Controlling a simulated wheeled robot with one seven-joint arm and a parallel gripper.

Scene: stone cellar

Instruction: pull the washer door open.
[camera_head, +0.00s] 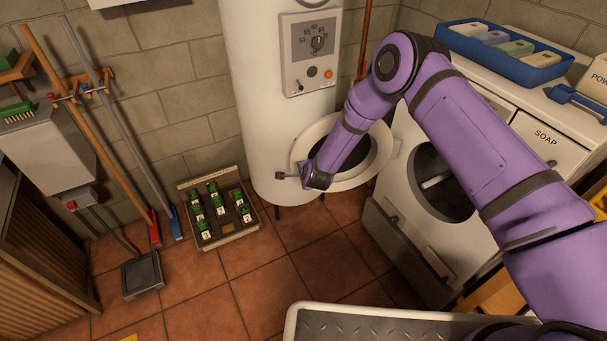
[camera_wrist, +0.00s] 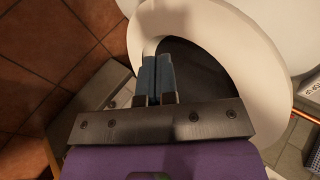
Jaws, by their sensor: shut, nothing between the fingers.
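The washer (camera_head: 409,190) stands at the right, its round opening (camera_head: 432,172) dark and partly hidden by my arm. The washer door (camera_head: 374,174), a white ring with dark glass, stands swung out to the left of the opening, in front of the white boiler. It fills much of the wrist view too (camera_wrist: 259,110). My gripper (camera_head: 281,175) is at the door's left, free edge. In the wrist view its blue-grey fingers (camera_wrist: 157,62) are together and empty, over the inner edge of the ring. I cannot tell whether they touch it.
The white boiler (camera_head: 265,125) stands close behind the door. A case of green items (camera_head: 228,238) lies on the tiled floor, left of the gripper. A lowered grey flap (camera_head: 392,240) sticks out below the washer opening. Tiles between are clear.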

